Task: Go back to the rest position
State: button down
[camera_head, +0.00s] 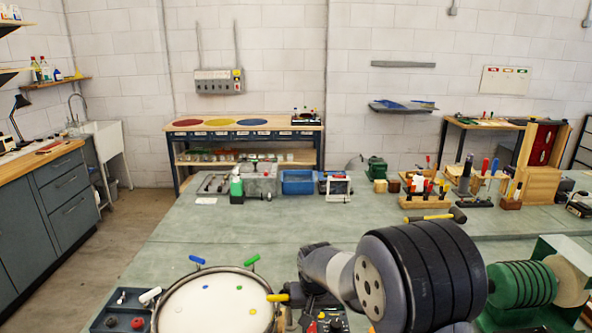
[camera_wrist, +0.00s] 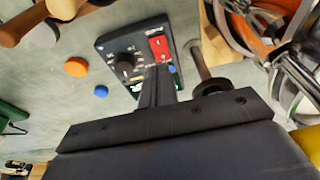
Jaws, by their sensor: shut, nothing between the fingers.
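My gripper (camera_wrist: 158,80) shows in the wrist view as narrow dark fingers, shut and empty, reaching up from a black bar. The fingers overlap the near edge of a black control box (camera_wrist: 124,66) with a dial and a red switch. I cannot tell whether they touch it. In the head view my arm's large dark ribbed joint fills the lower right, and the gripper itself is hidden. The drum (camera_head: 210,309) has a white head with small coloured spots. Blue (camera_head: 197,259), green (camera_head: 252,259) and yellow (camera_head: 278,297) handles stand at its rim.
A hammer (camera_head: 428,217) lies beyond my arm. A green ribbed machine (camera_head: 520,283) stands close on its right. Racks of tools and a blue bin (camera_head: 298,182) line the bench's far side. The bench's middle (camera_head: 300,225) is mostly clear. An orange disc (camera_wrist: 76,67) lies beside the control box.

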jog(key=x, duration=0.2)
jog(key=shift+w+f+b, duration=0.25)
jog(key=shift+w+b, duration=0.05)
jog(key=shift+b, duration=0.05)
jog(key=shift+a+f+b, duration=0.1)
jog(key=shift+b, duration=0.5)
jog(key=shift+s+b, duration=0.15)
jog(key=shift+b, duration=0.25)
jog(key=v, duration=0.4)
jog(key=shift+r, duration=0.3)
jog(key=shift+f, duration=0.1)
